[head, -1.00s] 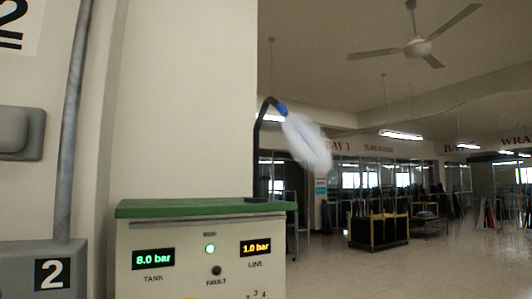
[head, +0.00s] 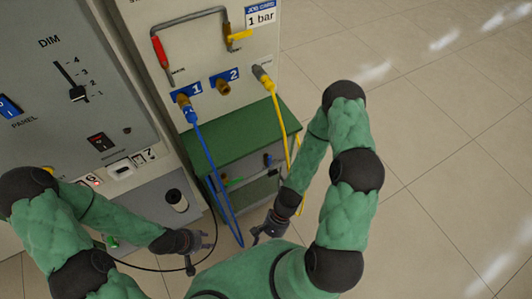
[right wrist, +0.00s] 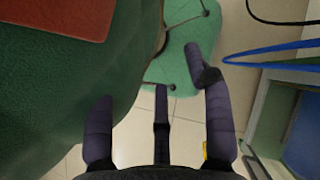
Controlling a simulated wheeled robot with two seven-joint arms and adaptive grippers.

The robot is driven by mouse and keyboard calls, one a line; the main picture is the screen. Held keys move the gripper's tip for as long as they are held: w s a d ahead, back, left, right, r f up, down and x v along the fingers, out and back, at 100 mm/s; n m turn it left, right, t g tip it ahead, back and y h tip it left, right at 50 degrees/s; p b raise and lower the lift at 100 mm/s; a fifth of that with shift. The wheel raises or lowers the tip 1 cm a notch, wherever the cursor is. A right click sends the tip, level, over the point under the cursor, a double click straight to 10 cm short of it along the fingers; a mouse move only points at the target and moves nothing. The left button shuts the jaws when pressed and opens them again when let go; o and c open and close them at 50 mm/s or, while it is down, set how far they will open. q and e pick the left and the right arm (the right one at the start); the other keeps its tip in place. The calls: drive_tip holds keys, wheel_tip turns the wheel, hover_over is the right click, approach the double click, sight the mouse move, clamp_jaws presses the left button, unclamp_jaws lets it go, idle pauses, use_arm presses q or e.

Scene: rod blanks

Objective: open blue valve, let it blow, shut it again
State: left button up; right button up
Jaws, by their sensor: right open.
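In the head view, a blue fitting (head: 188,112) with a blue hose (head: 214,170) sits at port 1 (head: 194,89) of the pale panel. I cannot tell whether a blue fitting is the valve named, or if it is open. My left gripper (head: 202,258) is low in the picture, below the panel, with its fingers apart and nothing between them. My right gripper (head: 256,234) is low beside the green bench, apart from the hoses. The right wrist view shows its dark fingers (right wrist: 152,85) spread and empty.
A red handle (head: 159,51) and a yellow handle (head: 240,36) sit on the grey pipe above. Port 2 (head: 223,88) holds a brass fitting; a yellow hose (head: 278,112) hangs to its right. A green-topped bench (head: 225,142) stands below. The tiled floor to the right is clear.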

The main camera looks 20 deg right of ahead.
drive_tip(key=w+a+r+m+t+y, duration=0.5)
drive_tip(key=w+r+m+t+y, duration=0.25)
drive_tip(key=m, duration=0.45)
use_arm(q)
drive_tip(key=shift+s+d+f+b, duration=0.2)
drive_tip(key=shift+f+b, duration=0.25)
drive_tip(key=shift+s+d+f+b, duration=0.15)
drive_tip(key=shift+f+b, duration=0.25)
drive_tip(key=shift+b, duration=0.05)
use_arm(e)
drive_tip(key=m+t+h, duration=1.3)
drive_tip(key=t, duration=0.2)
approach(269, 161)
drive_tip(key=shift+w+a+r, duration=0.1)
drive_tip(key=shift+w+a, duration=0.05)
drive_tip(key=shift+w, duration=1.6)
drive_tip(key=shift+w+a+r, duration=0.1)
drive_tip(key=shift+w+a, duration=0.05)
drive_tip(key=shift+w, duration=1.6)
drive_tip(key=shift+w+a+r, duration=0.1)
drive_tip(key=shift+w+a, duration=0.05)
drive_tip(key=shift+w, duration=1.65)
clamp_jaws()
